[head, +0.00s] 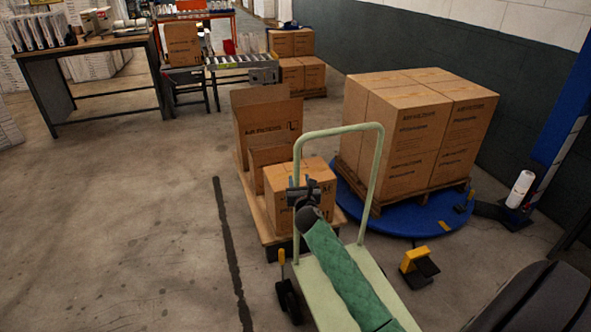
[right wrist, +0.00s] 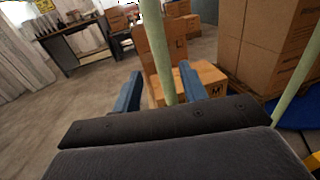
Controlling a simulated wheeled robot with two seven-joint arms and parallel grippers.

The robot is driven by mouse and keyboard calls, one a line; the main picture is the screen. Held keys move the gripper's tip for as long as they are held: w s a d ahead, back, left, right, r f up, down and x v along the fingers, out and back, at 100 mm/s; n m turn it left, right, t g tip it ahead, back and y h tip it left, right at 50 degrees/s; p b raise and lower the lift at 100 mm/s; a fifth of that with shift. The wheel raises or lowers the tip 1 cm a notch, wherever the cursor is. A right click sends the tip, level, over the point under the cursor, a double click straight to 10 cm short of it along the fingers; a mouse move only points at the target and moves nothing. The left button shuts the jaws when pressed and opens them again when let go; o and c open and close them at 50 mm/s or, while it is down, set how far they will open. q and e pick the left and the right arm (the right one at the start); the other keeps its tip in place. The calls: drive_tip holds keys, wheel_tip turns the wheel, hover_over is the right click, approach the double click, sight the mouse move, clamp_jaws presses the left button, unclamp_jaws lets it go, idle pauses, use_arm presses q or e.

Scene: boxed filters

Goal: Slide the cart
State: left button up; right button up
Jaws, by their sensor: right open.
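A pale green cart (head: 371,262) with a tall looped handle (head: 377,165) stands at the lower middle of the head view. Its flat deck is partly hidden by my right arm. My right gripper (head: 301,183) is open at the handle's left upright. In the right wrist view the upright (right wrist: 163,50) runs down between the two blue fingers (right wrist: 160,88), with gaps showing on both sides. I cannot tell whether either finger touches it. My left gripper is not in view.
A low wooden platform (head: 246,187) with cartons (head: 315,195) is just beyond the cart. Stacked boxes (head: 405,135) stand on a blue round base (head: 403,224) to the right. A yellow-black block (head: 416,263) lies near the cart. Open floor (head: 120,220) is on the left.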

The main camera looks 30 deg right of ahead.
sight(298, 171)
drive_tip(key=shift+p+x, duration=0.4)
drive_tip(key=shift+x, duration=3.45)
drive_tip(key=shift+d, duration=0.15)
clamp_jaws()
